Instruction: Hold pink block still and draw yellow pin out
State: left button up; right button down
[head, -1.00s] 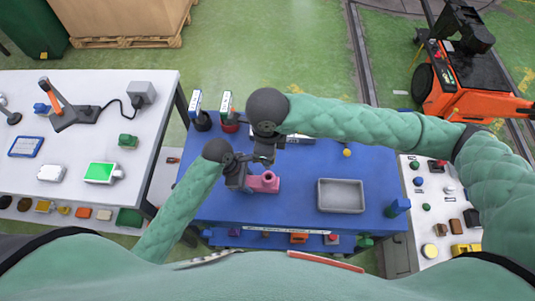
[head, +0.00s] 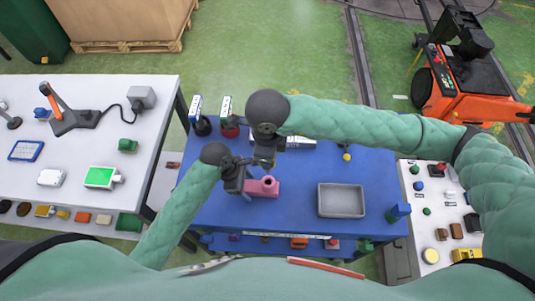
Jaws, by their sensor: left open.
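The pink block (head: 265,188) lies on the blue table, with a dark round opening in its raised right part. My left gripper (head: 246,186) is open at the block's left side, its fingers close to the block; contact is not clear. My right gripper (head: 264,163) hangs just above and behind the block, pointing down. Its fingertips are small and dark, and I cannot tell whether they are shut. I cannot make out a yellow pin with certainty at the block or in the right gripper.
A grey tray (head: 341,201) stands right of the block on the blue table (head: 300,205). A small yellow knob (head: 347,157) is behind the tray. Blue (head: 201,126) and red (head: 229,129) holders stand at the back left. White tables flank both sides.

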pick_arm(q)
jog(key=v, duration=1.1)
jog(key=shift+a+r, duration=0.1)
jog(key=shift+a, duration=0.05)
